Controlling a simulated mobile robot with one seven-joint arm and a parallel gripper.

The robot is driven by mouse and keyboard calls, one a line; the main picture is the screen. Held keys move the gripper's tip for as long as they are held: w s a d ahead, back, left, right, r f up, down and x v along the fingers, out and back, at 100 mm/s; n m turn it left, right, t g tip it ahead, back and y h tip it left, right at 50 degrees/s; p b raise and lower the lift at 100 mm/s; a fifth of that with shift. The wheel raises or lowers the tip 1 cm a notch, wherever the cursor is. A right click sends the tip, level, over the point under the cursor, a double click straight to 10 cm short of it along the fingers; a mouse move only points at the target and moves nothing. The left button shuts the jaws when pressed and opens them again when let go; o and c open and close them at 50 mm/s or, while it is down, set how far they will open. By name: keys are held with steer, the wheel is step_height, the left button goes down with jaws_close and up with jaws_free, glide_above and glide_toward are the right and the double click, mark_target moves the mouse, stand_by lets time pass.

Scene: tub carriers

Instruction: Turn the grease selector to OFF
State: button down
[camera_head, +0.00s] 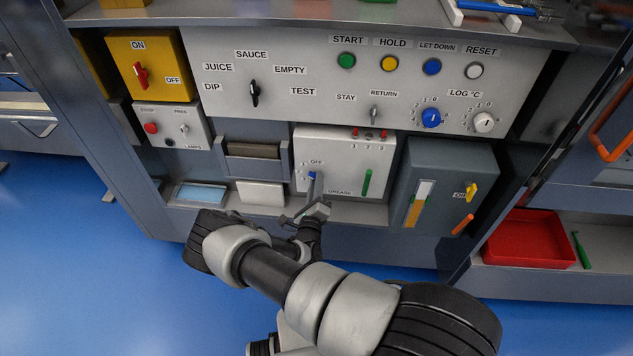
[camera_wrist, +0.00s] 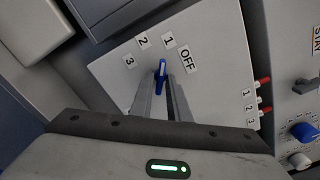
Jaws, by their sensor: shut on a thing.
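The grease selector is a blue knob (camera_head: 311,177) on a white panel (camera_head: 340,150) with an OFF label above it and a GREASE label below right. In the wrist view, the knob (camera_wrist: 161,70) has labels 1, 2, 3 and OFF around its upper side. Its pale pointer line runs roughly up the picture, nearer label 1 than OFF (camera_wrist: 187,61). My gripper (camera_head: 310,197) reaches the panel from below. In the wrist view its fingers (camera_wrist: 162,88) are closed on the knob, one on each side, hiding its lower part.
A green upright bar (camera_head: 367,182) and red switches numbered 1 to 3 (camera_head: 369,134) share the panel. A grey box (camera_head: 443,188) with a yellow knob stands right of it. A dark slotted holder (camera_head: 254,152) is to the left. Large panel (camera_head: 300,80) with buttons lies above.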

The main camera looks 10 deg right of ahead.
steer(key=m+p, duration=0.1)
steer(key=m, duration=0.2)
steer(key=m+p, duration=0.1)
steer(key=m, duration=0.6)
steer(key=shift+a+f+m+p, duration=0.1)
steer(key=shift+a+m+p, duration=0.2)
steer(key=shift+p, duration=0.1)
steer(key=shift+m, duration=0.3)
steer(key=c, duration=1.8)
jaws_free()
steer(key=shift+o, duration=0.2)
steer(key=v, duration=1.7)
steer(key=shift+s+p, duration=0.15)
steer(key=shift+p, duration=0.3)
